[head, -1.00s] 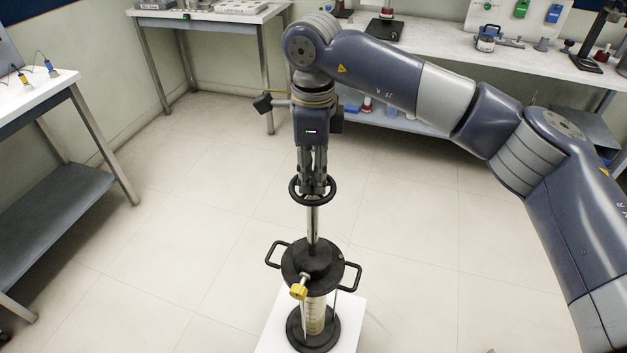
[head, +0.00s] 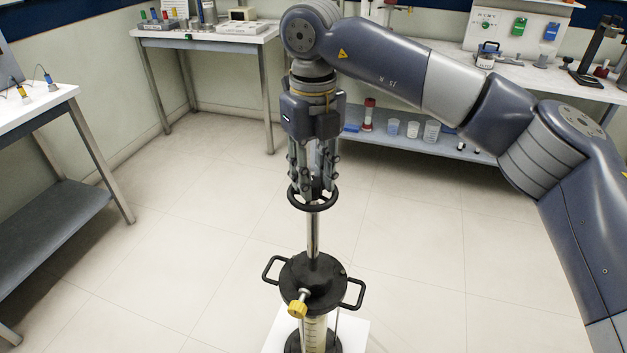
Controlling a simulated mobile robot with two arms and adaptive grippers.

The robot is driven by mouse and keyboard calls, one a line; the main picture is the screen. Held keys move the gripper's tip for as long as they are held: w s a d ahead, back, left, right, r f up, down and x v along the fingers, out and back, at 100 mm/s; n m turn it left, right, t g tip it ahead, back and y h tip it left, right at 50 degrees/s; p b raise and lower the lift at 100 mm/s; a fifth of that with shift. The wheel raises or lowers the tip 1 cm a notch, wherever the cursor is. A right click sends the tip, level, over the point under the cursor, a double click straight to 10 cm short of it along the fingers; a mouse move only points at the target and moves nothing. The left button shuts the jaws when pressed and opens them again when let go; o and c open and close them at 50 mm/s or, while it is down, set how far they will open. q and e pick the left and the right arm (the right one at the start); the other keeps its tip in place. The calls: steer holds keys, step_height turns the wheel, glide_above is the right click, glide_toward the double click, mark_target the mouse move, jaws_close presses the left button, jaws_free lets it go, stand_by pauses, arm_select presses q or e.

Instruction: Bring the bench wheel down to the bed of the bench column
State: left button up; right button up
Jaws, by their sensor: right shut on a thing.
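The bench wheel, a black handwheel (head: 312,207), sits at the top of an upright steel rod (head: 313,237). The rod runs down into the black lid of the bench column (head: 298,275), a clear graduated cylinder with pale contents. The lid has a black loop handle on each side and a yellow-knobbed valve at its front. My right gripper (head: 314,195) points straight down from above, shut on the wheel at its middle. The fingers partly hide the hub. The bed inside the cylinder is mostly hidden under the lid, and the column's base is cut off by the frame. My left gripper is out of view.
The column stands on a white surface (head: 360,335). Bare tiled floor surrounds it. A table stands at left (head: 50,108), another at back left (head: 205,33), and a long bench with equipment at back right (head: 560,83). My right arm spans the upper right.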

mark_target(313, 181)
steer(key=shift+w+r+m+b, duration=0.1)
steer(key=shift+m+b, duration=0.55)
steer(key=shift+m, duration=1.25)
steer(key=o, duration=1)
steer(key=shift+o, duration=0.2)
steer(key=shift+r, duration=0.2)
step_height(313, 181, up, 12)
steer(key=shift+f, duration=0.2)
steer(key=shift+f, duration=0.1)
